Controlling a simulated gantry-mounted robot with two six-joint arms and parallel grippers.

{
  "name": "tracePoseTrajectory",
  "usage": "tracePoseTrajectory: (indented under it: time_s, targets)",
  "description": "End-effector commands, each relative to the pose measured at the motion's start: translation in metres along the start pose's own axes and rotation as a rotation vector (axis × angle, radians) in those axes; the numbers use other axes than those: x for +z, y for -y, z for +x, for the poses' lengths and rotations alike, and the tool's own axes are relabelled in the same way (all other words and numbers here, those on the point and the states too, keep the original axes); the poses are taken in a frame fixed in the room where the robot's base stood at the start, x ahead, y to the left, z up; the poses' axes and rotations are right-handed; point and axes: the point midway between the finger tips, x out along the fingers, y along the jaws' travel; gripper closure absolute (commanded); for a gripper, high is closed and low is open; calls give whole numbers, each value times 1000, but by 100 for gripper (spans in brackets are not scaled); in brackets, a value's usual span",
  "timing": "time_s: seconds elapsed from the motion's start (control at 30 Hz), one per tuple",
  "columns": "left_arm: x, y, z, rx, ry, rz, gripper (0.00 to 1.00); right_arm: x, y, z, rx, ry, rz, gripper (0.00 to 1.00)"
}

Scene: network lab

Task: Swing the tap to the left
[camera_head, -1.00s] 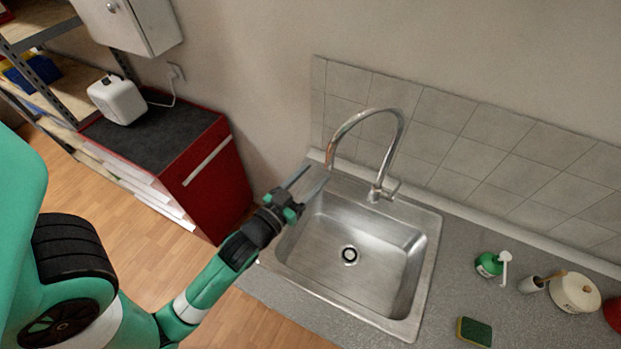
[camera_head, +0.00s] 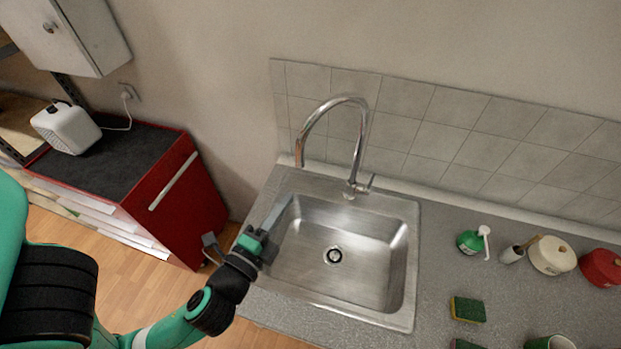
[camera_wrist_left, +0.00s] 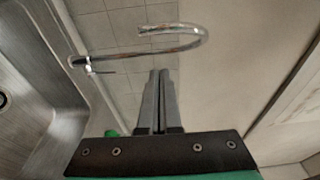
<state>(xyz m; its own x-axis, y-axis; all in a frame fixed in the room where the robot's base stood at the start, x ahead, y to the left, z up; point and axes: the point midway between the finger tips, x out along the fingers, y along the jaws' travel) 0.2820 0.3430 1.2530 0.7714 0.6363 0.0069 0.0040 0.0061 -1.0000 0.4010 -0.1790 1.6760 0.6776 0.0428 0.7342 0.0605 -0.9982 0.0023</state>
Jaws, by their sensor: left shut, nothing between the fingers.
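The chrome tap (camera_head: 357,150) stands at the back rim of the steel sink (camera_head: 408,285) in the head view. Its curved spout arches to the left, and the spout's end hangs over the back left part of the sink. The tap also shows in the left wrist view (camera_wrist_left: 190,36), beyond the fingertips. My left gripper (camera_head: 284,203) is shut and empty. It is over the sink's left edge, in front of the spout's end and apart from it. In the left wrist view its two fingers (camera_wrist_left: 159,75) lie together. My right gripper is not in view.
A red cabinet (camera_head: 190,215) with a dark top stands left of the counter. On the counter to the right are a green bottle (camera_head: 470,242), a sponge (camera_head: 467,309), a cream pot (camera_head: 552,256) and a red pot (camera_head: 603,267). The sink basin is empty.

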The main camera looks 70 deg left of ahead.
Motion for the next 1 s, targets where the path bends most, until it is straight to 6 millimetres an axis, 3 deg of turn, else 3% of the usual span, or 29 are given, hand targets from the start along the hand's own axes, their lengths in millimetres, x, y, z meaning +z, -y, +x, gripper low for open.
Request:
tracePoseTrajectory:
  time_s: [0.1,0.37,0.8,1.0]
  targets:
    - [-15,-7,-5,7,-53,3,100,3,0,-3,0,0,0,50]
    - [-16,-4,6,8,-50,0,100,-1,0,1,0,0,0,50]
    - [-20,-3,96,5,-50,-3,100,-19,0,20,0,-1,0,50]
    - [9,-3,105,11,-49,-1,100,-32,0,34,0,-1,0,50]
